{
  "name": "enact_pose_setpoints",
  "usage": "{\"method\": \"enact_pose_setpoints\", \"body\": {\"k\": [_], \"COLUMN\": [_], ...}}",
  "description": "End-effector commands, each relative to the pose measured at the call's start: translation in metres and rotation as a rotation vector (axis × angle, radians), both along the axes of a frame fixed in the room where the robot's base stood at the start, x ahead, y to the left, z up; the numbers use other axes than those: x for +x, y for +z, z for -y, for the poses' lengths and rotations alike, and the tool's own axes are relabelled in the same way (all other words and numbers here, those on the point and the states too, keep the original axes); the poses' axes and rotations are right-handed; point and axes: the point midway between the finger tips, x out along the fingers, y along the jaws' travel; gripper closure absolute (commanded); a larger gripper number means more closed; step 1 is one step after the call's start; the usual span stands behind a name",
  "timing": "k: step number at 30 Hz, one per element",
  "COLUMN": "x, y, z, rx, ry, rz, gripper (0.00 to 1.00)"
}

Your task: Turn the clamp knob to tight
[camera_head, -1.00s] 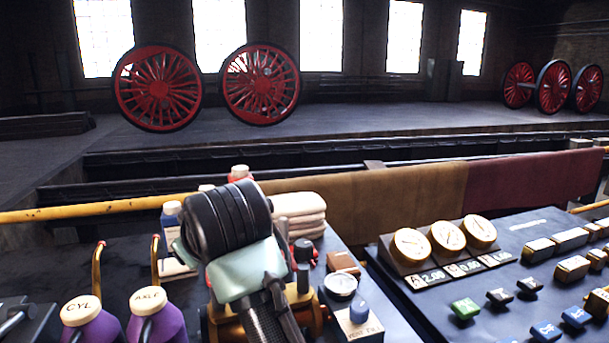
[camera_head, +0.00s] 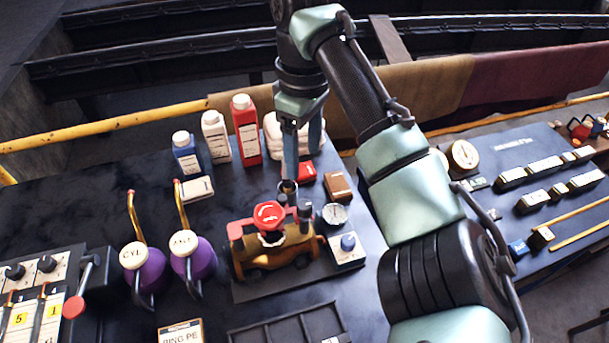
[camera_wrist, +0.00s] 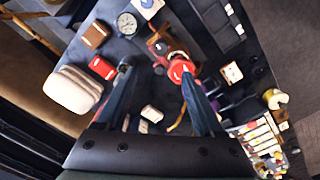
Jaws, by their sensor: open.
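A round red knob (camera_head: 268,215) with white arrow marks sits on top of a brass-coloured fitting (camera_head: 270,257) with red brackets. I take it for the clamp knob. In the wrist view the red knob (camera_wrist: 180,69) shows in the gap between the fingers, closer to the right one. My gripper (camera_head: 289,178) points down, just behind and right of the knob in the head view. Its fingers (camera_wrist: 158,72) are open and empty in the wrist view, and no contact with the knob is visible. A small dark post (camera_head: 305,212) stands right of the knob.
A gauge (camera_head: 334,214), a blue knob (camera_head: 348,242) and a brown block (camera_head: 339,186) stand close on the right. Purple oil cans (camera_head: 193,258) stand left. Several bottles, including a red one (camera_head: 245,130), and folded cloths (camera_head: 275,135) stand behind.

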Motion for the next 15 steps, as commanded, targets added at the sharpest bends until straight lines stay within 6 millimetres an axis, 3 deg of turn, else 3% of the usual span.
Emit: {"method": "enact_pose_setpoints", "body": {"k": [5,15], "x": [-0.001,-0.002], "y": [-0.020,-0.085], "z": [0.000,0.001], "rx": [0.002,-0.001], "ry": [0.002,0.000], "rz": [-0.008,-0.006], "gripper": [0.31,0.31]}}
